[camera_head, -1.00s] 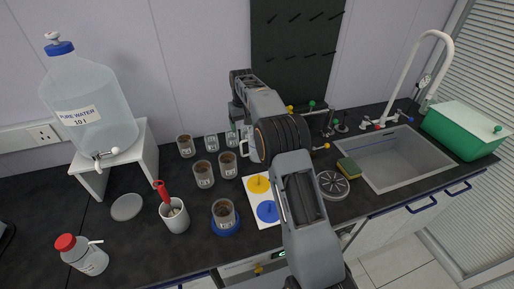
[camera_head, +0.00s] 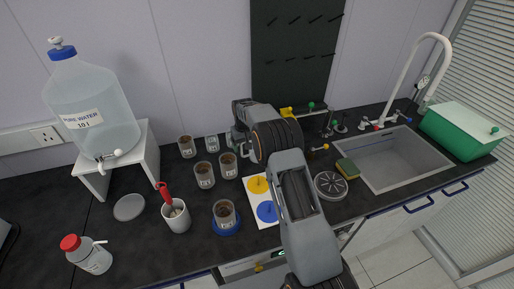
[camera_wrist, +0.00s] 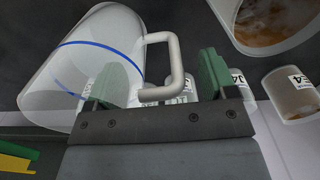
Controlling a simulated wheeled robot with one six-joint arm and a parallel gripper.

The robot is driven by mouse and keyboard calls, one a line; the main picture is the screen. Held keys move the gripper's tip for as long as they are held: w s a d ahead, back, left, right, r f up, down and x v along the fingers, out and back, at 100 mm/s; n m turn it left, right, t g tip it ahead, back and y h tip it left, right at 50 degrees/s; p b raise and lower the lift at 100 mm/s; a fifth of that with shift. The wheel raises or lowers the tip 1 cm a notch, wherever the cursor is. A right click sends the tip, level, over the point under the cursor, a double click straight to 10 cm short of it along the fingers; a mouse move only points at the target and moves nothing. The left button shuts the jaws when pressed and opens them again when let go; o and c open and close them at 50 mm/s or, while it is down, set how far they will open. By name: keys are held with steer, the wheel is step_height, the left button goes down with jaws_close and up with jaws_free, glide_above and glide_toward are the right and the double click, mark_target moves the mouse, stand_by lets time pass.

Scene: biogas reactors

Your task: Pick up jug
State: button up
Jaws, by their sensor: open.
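The jug (camera_wrist: 95,60) is clear, with a blue line around it and a pale handle (camera_wrist: 178,65). It fills the left of the wrist view. My gripper (camera_wrist: 163,75) is open, with its green fingers on either side of the handle. I cannot tell whether a finger touches it. In the head view my gripper end (camera_head: 238,143) is beside the jars at the back of the counter. My arm covers much of that area, and I cannot make out the jug there.
Several jars with brown contents (camera_head: 204,175) stand close left of my arm. A jar (camera_head: 225,215) sits on a blue disc in front. A white cup with a red-handled tool (camera_head: 176,216), a water bottle on a stand (camera_head: 92,105) and a sink (camera_head: 385,158) are farther off.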

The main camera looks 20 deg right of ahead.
steer(key=c, duration=1.3)
